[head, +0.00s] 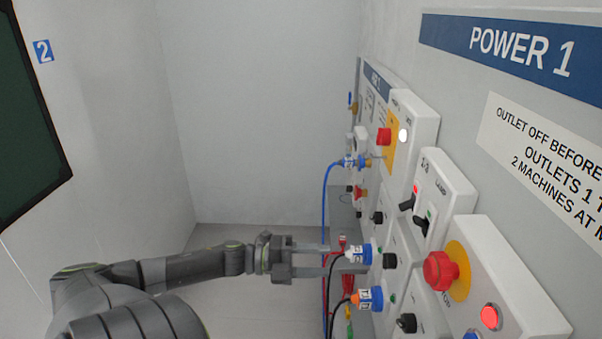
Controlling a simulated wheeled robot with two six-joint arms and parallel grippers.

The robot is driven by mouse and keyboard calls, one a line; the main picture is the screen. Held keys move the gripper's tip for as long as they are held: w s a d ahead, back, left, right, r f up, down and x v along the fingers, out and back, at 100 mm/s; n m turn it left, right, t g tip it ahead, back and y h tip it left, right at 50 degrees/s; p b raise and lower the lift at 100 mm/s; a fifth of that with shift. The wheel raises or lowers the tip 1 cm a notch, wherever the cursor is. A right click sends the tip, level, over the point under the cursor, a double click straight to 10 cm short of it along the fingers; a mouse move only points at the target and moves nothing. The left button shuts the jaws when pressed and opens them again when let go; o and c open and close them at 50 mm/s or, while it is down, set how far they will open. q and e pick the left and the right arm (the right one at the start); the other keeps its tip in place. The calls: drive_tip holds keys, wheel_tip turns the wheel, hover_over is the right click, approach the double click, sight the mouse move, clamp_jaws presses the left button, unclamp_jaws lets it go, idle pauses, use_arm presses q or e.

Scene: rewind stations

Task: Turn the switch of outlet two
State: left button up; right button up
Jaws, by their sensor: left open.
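Several black rotary switches sit on the outlet panel at the right wall: one upper (377,217), one middle (390,260) and one lower (405,323). Their outlet numbers are too small to read, so I cannot tell which belongs to outlet two. A blue and white plug (359,253) sits near the middle switch, and another blue and white plug with orange (369,298) sits below it. My left gripper (345,257) is open beside the upper of these plugs, left of the middle switch. I cannot tell whether it touches the plug. My right gripper is not in view.
A red mushroom button (440,271) and a lit red lamp (490,317) stand out on the nearer box. A blue cable (325,200) and black cables hang left of the panel. The floor to the left looks clear.

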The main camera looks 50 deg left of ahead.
use_arm(q)
drive_tip(key=shift+v, duration=1.75)
